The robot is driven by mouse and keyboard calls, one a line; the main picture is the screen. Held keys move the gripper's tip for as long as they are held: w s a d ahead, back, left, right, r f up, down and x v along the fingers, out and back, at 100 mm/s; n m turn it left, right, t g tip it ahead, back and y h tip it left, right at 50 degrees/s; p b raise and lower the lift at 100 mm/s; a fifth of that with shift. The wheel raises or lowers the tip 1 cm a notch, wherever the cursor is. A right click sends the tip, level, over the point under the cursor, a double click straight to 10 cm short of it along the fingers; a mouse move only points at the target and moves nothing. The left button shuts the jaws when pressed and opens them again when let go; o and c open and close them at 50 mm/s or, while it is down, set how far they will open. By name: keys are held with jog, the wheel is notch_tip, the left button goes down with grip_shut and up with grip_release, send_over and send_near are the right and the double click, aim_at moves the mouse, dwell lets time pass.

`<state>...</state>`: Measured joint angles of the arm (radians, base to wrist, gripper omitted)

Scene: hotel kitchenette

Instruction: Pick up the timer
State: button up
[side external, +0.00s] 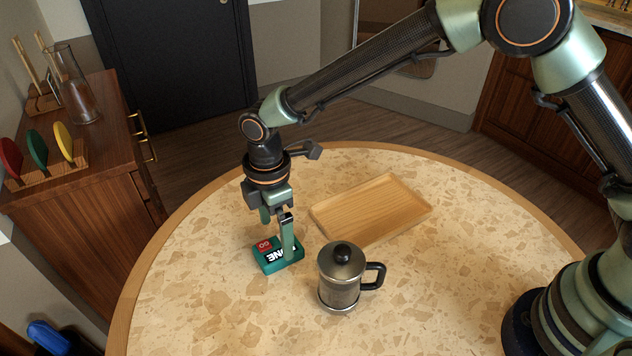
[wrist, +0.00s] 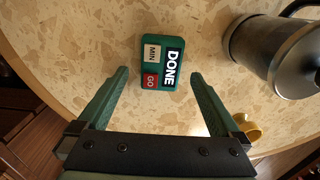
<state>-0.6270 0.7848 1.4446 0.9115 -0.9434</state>
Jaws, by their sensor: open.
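The timer (side external: 270,262) is a small green box with a dark DONE panel and a red GO button, lying flat on the round table. It also shows in the wrist view (wrist: 161,62), with a pale MIN button. My gripper (side external: 277,238) points down over the timer. In the wrist view, my gripper (wrist: 160,74) is open, with one green finger on each side of the timer and nothing held. In the side view, the nearer finger hides part of the timer. I cannot tell whether that finger touches it.
A metal French press (side external: 338,278) stands close to the right of the timer; it also shows in the wrist view (wrist: 268,50). A wooden tray (side external: 372,208) lies behind, and its surface looks empty.

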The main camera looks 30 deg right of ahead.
aim_at(278, 247)
notch_tip(278, 247, down, 4)
jog(key=shift+s+f, duration=0.1)
jog(key=shift+f, duration=0.1)
jog(key=c, duration=1.5)
jog(key=shift+r, duration=0.1)
